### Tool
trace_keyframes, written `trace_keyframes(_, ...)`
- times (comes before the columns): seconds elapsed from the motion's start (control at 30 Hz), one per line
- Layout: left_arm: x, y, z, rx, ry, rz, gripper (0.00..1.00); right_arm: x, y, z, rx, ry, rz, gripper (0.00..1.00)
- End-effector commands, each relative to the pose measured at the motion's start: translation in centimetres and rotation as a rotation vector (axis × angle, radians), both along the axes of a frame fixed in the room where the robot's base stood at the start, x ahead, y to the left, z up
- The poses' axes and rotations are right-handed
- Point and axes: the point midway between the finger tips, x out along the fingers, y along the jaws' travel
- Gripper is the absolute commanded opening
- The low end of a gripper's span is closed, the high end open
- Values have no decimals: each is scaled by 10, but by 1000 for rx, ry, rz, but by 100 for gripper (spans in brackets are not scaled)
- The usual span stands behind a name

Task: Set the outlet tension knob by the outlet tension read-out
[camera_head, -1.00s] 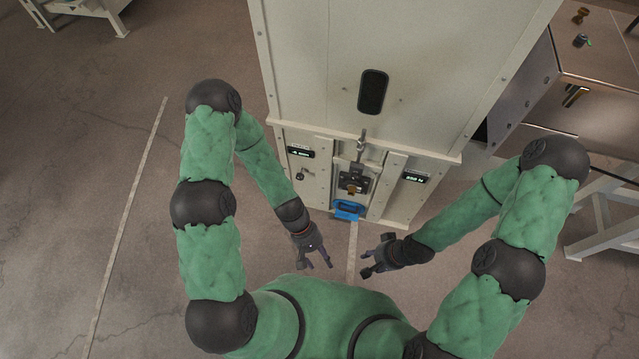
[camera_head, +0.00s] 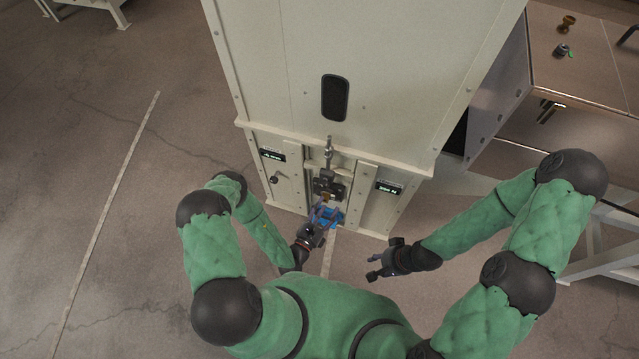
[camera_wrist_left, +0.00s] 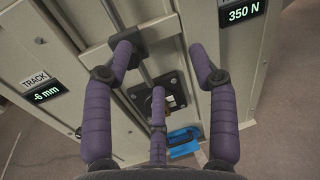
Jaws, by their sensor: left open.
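The tension read-out (camera_wrist_left: 243,14) shows 350 N in the left wrist view. It is the display on the right front of the pale cabinet (camera_head: 388,187) in the head view. A black mount (camera_wrist_left: 170,88) with a brass-coloured part (camera_wrist_left: 172,101) sits in the middle of the front, on a metal rod; whether this is the tension knob I cannot tell. My left gripper (camera_head: 323,212) is open and empty before this mount. Its purple fingers (camera_wrist_left: 160,60) spread around the mount in the wrist view and partly hide it. My right gripper (camera_head: 384,258) is open and empty, away from the cabinet.
The track read-out (camera_wrist_left: 46,93) shows -6 mm, with a small dark knob (camera_head: 274,179) near it. A blue part (camera_wrist_left: 184,141) sits low under the mount. A metal bench (camera_head: 575,80) stands at the right.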

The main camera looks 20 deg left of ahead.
Motion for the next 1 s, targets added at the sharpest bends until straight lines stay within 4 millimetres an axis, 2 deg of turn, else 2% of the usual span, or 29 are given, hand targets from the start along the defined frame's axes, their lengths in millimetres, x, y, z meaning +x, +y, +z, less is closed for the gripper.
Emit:
trace_keyframes(0.1,-14,25,-15,23,17,141,58,0,0,0,0,0,0,40)
trace_keyframes(0.27,-15,35,-19,39,18,194,58,0,0,-2,0,-1,0,40)
trace_keyframes(0.47,9,32,-19,38,16,188,58,0,0,-8,0,-1,-1,40)
trace_keyframes(0.8,66,30,-19,36,17,187,58,0,0,-24,0,-1,0,40)
trace_keyframes(1.0,85,30,-19,36,19,189,58,0,0,-29,0,-1,0,40)
